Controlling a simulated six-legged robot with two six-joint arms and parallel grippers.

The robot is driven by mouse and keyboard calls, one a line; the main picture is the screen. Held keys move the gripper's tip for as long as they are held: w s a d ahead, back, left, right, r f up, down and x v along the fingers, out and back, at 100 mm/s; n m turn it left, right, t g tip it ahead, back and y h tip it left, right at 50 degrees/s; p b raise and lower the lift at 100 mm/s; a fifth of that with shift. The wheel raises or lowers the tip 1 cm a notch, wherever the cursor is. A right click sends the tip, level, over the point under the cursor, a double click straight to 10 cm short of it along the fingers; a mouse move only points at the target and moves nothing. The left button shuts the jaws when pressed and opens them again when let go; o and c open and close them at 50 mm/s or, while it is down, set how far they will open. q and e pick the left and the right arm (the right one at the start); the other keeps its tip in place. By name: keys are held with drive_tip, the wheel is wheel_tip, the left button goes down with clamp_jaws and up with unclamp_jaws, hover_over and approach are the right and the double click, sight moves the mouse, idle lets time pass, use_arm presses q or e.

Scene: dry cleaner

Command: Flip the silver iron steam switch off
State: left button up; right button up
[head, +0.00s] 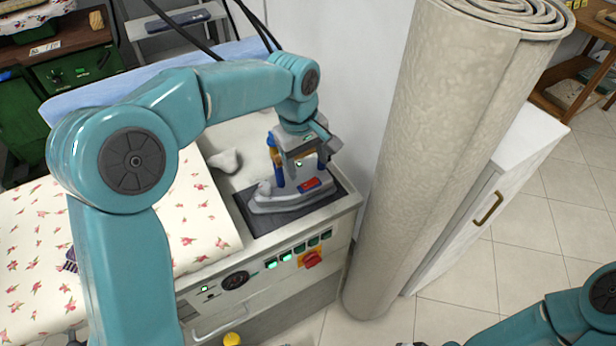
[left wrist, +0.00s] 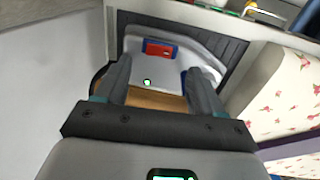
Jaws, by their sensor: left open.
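The silver iron (head: 290,203) sits on a dark rest pad (head: 245,215) at the right end of the ironing station. It also shows in the left wrist view (left wrist: 140,68), with a small green light on top. A red switch (head: 309,185) is on the iron; in the left wrist view the red switch (left wrist: 160,48) has a blue surround. My left gripper (head: 300,176) is directly above the iron, pointing down. Its fingers (left wrist: 160,82) are open and apart, with the switch beyond them and nothing held. My right gripper is out of view.
The station's front panel has green lit buttons (head: 286,255) and a red knob (head: 310,259). A flowered ironing board (head: 200,225) lies to the left. A rolled carpet (head: 430,150) stands close on the right, by a white cabinet (head: 480,210).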

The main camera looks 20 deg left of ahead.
sight(311, 185)
use_arm(q)
drive_tip(key=f, duration=0.4)
drive_tip(key=shift+w+d+f, duration=0.15)
drive_tip(key=shift+d+f, duration=0.2)
drive_tip(key=shift+f, duration=0.05)
drive_tip(key=shift+w+f, duration=0.15)
drive_tip(key=shift+f, duration=0.5)
